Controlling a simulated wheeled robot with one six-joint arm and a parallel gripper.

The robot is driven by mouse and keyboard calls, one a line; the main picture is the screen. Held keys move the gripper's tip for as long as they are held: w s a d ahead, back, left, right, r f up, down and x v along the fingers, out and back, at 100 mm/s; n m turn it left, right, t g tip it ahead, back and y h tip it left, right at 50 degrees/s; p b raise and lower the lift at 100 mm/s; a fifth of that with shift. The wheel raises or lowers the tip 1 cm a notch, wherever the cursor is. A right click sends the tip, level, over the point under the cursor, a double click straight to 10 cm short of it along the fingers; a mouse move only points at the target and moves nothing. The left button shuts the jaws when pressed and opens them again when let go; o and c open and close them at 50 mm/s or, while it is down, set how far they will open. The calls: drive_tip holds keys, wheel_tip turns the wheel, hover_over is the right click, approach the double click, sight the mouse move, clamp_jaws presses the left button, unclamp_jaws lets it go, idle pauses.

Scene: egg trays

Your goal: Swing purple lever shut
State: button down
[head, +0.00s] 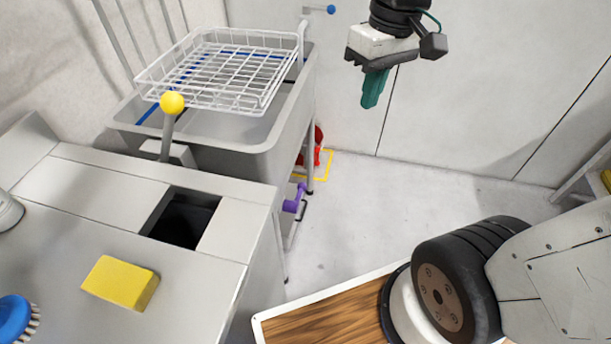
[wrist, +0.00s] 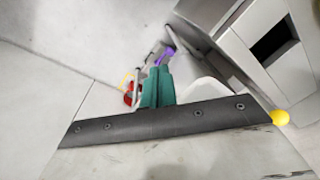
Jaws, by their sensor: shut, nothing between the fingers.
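The purple lever (head: 295,198) sticks out low on the side of the grey counter unit, below and in front of the basin, in the head view. In the wrist view the purple lever (wrist: 164,57) shows just beyond the fingertips, partly covered by them. My gripper (head: 374,90) hangs high at the upper right of the head view, well apart from the lever. Its green fingers (wrist: 157,86) are together and hold nothing. Whether the lever is open or shut is not clear from these frames.
A grey basin (head: 270,130) carries a white wire rack (head: 222,68). A yellow sponge (head: 120,283) and blue brush (head: 14,312) lie on the counter. A red object (head: 316,145) stands behind. The floor right of the counter is clear.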

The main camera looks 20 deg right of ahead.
drive_tip(key=w+f+n+g+y, duration=0.1)
drive_tip(key=w+f+n, duration=0.35)
drive_tip(key=w, duration=0.75)
hover_over(303, 183)
drive_tip(key=s+d, duration=0.5)
wheel_tip(303, 183, down, 10)
drive_tip(key=w+f+n+y, duration=0.1)
drive_tip(key=w+f, duration=0.3)
drive_tip(key=f, duration=0.6)
drive_tip(key=w+d+f+n+g+y, duration=0.1)
drive_tip(key=w+f, duration=0.3)
drive_tip(key=f, duration=0.6)
drive_tip(key=shift+w+d+f+n, duration=0.2)
drive_tip(key=shift+f+n, duration=0.2)
drive_tip(key=shift+n, duration=0.25)
drive_tip(key=shift+a+f, duration=0.1)
drive_tip(key=x, duration=1.3)
drive_tip(key=shift+s+a+f, duration=0.25)
drive_tip(key=shift+s, duration=0.1)
drive_tip(key=shift+a+f+g, duration=0.1)
drive_tip(key=shift+g, duration=0.2)
